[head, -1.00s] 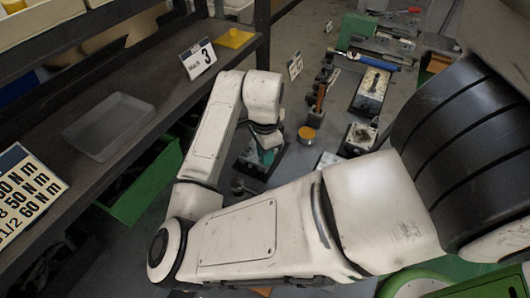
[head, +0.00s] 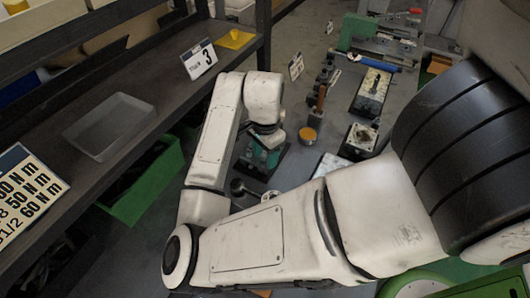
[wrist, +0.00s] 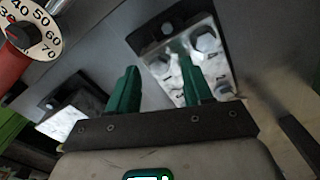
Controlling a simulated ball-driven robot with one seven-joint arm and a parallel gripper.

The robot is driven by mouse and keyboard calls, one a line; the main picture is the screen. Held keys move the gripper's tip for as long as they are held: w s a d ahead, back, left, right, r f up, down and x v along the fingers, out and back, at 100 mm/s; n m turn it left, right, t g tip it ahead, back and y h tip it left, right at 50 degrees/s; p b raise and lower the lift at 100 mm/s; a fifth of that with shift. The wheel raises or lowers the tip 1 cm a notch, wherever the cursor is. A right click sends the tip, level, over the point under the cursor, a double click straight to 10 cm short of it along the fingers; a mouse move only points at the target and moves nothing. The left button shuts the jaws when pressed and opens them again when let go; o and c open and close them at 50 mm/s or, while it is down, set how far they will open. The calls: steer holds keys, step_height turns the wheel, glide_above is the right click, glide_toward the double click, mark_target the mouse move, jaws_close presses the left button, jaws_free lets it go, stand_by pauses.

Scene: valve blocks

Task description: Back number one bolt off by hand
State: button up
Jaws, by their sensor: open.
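My gripper (wrist: 157,78) shows two green fingers standing apart with nothing between them in the wrist view. A pale metal valve block (wrist: 180,68) on a dark base lies just beyond the fingertips. The right finger covers part of the block. In the head view my gripper (head: 264,157) points down beside the shelf, largely hidden by my wrist.
A red tool with a dial (wrist: 32,32) is close at the wrist view's upper left; another block (wrist: 62,122) lies below it. In the head view, more blocks (head: 371,92), an amber disc (head: 308,134) and a blue-handled tool (head: 367,63) stand right; a shelf (head: 165,85) borders the left.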

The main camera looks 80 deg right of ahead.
mark_target(265, 158)
step_height(265, 158, up, 11)
steer(key=p, duration=0.1)
stand_by(0.5)
steer(key=shift+f, duration=0.15)
